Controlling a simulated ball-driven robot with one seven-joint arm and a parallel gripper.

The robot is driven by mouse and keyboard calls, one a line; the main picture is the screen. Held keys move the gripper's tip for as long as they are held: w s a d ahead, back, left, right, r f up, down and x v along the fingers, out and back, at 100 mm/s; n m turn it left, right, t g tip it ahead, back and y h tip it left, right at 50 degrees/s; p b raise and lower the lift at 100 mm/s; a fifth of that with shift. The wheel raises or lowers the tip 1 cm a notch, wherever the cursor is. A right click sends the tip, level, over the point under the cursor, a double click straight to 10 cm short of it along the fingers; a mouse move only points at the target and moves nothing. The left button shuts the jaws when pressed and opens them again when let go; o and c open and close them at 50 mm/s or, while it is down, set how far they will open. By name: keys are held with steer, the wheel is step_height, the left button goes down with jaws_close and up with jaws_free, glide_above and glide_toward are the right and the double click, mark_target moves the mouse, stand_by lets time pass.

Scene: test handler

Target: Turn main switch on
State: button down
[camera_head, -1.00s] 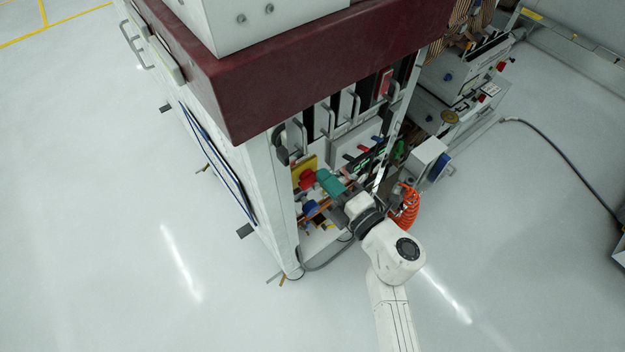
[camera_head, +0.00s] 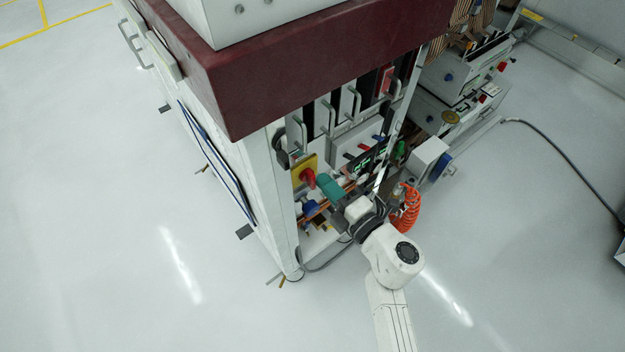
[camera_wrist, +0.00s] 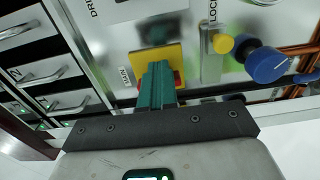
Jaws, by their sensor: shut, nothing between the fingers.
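The main switch is a red knob (camera_head: 307,177) on a yellow plate (camera_head: 300,166) at the near corner of the machine, under the dark red top. In the wrist view the yellow plate (camera_wrist: 169,54) stands beside a "MAIN" label, and red of the knob (camera_wrist: 179,78) shows at the side of my fingers. My gripper (camera_head: 322,181) has teal fingers, shut and empty, pointing at the knob. In the wrist view my gripper (camera_wrist: 157,68) covers most of the knob. I cannot tell whether the fingertips touch it, or its exact angle.
A blue knob (camera_wrist: 266,64) and a yellow knob (camera_wrist: 221,44) sit right of the switch in the wrist view, with copper pipes nearby. Drawer handles (camera_wrist: 40,76) are at left. An orange coiled hose (camera_head: 406,208) hangs near my wrist.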

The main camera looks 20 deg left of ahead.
steer(key=shift+w+d, duration=0.15)
stand_by(0.6)
steer(key=p+v, duration=0.2)
steer(key=v, duration=0.5)
steer(key=shift+p, duration=0.4)
stand_by(0.3)
